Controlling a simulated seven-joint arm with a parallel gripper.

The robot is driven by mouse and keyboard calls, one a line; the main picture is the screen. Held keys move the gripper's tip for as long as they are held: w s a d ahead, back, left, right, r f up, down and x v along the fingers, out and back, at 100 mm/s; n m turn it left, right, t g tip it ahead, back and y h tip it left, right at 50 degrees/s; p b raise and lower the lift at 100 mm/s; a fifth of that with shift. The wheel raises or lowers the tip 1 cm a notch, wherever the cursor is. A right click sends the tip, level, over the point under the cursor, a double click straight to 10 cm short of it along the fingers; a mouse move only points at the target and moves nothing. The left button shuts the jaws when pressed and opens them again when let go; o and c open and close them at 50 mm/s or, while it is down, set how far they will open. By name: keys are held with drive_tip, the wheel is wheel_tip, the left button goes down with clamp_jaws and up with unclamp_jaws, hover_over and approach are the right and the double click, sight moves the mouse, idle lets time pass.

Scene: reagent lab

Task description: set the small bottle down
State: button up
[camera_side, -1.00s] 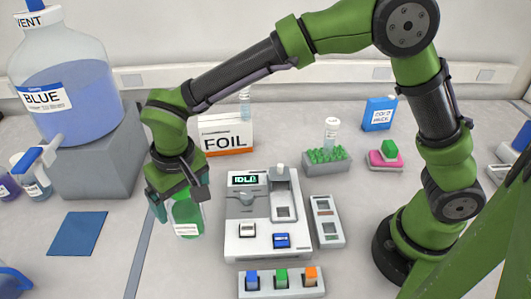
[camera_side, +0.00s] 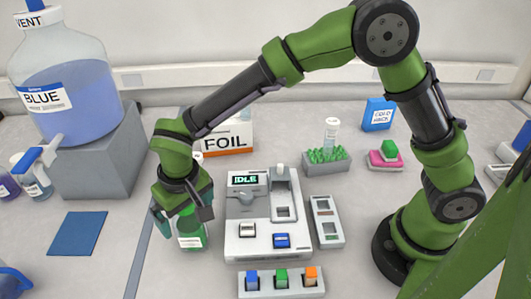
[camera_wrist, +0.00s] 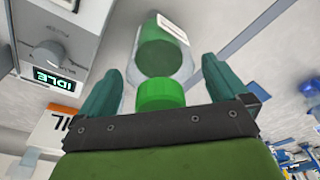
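The small bottle (camera_side: 191,238) is clear with green contents, a white label and a green cap; it stands upright at the left of the white instrument. My gripper (camera_side: 183,216) is around its upper part from above, with a teal finger on each side. In the wrist view the fingers of my gripper (camera_wrist: 162,85) flank the glass of the small bottle (camera_wrist: 160,50), and its green cap lies close to the palm.
The white instrument (camera_side: 262,214) showing IDLE stands close on the right. A blue mat (camera_side: 77,233) lies on the left, with free bench around it. The grey block (camera_side: 98,165) under the large BLUE bottle (camera_side: 68,85) and the FOIL box (camera_side: 238,135) are behind.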

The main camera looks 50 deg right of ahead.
drive_tip(key=r, duration=0.4)
drive_tip(key=s+r, duration=0.1)
drive_tip(key=r, duration=0.7)
drive_tip(key=shift+s+d, duration=0.1)
drive_tip(key=shift+s, duration=0.3)
drive_tip(key=s+d+r+m+t+y, duration=0.1)
drive_tip(key=s+d+r, duration=0.15)
drive_tip(key=d, duration=0.55)
drive_tip(key=s+d+r+m+t, duration=0.1)
drive_tip(key=s+d+r, duration=0.1)
drive_tip(key=d+r, duration=0.35)
drive_tip(key=s+d+f+m+t+y, duration=0.1)
drive_tip(key=s+d+f+m+t, duration=0.1)
drive_tip(key=s+d, duration=0.6)
drive_tip(key=d+f+t, duration=0.1)
drive_tip(key=d, duration=0.2)
drive_tip(key=shift+s+d, duration=0.2)
drive_tip(key=shift+s, duration=0.15)
